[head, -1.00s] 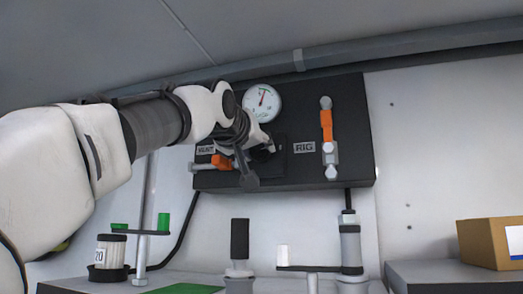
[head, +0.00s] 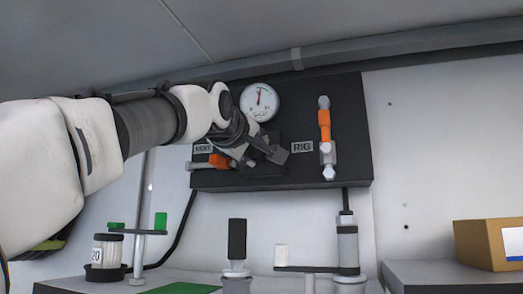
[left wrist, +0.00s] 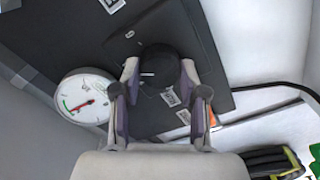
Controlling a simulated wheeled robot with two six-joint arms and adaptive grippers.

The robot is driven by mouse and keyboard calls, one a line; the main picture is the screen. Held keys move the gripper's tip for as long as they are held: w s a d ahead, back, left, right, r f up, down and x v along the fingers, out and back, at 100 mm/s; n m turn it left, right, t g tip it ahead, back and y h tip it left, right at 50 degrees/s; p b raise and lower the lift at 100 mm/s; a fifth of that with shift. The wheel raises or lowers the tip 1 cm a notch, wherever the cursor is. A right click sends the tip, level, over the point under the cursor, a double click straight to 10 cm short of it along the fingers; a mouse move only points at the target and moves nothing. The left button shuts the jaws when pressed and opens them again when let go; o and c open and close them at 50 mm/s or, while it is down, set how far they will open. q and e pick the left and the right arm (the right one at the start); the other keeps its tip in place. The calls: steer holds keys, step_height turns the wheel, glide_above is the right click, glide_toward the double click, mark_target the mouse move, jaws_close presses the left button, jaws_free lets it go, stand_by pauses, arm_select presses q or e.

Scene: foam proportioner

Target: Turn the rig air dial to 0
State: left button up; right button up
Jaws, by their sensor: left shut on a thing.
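The dial is a round black knob (left wrist: 158,62) with a white pointer line, on a black panel (head: 350,170). In the left wrist view it sits between the two fingers of my left gripper (left wrist: 160,72), which is shut on it. In the head view my left gripper (head: 266,148) is at the panel, below the gauge, and mostly hides the knob. The round white gauge (head: 259,102) has a red needle; it also shows in the left wrist view (left wrist: 85,97). The dial's scale is too small to read. My right gripper is not in view.
An orange valve lever (head: 325,125) stands right of the RIG label (head: 302,147). Another orange lever (head: 218,160) is close to my left gripper, under the VENT label (head: 203,148). Below are a black-handled fitting (head: 237,240), a grey cylinder (head: 347,248) and a cardboard box (head: 485,243).

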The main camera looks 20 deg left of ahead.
arm_select(q)
steer(key=n, duration=0.5)
steer(key=shift+r+n, duration=0.15)
steer(key=shift+n, duration=0.15)
steer(key=n, duration=1.5)
steer(key=shift+w+n, duration=0.15)
steer(key=shift+n, duration=0.25)
steer(key=shift+d, duration=0.1)
steer(key=o, duration=1.1)
steer(key=shift+w, duration=0.1)
steer(key=shift+o, duration=0.2)
steer(key=shift+w, duration=0.1)
steer(key=shift+f, duration=0.2)
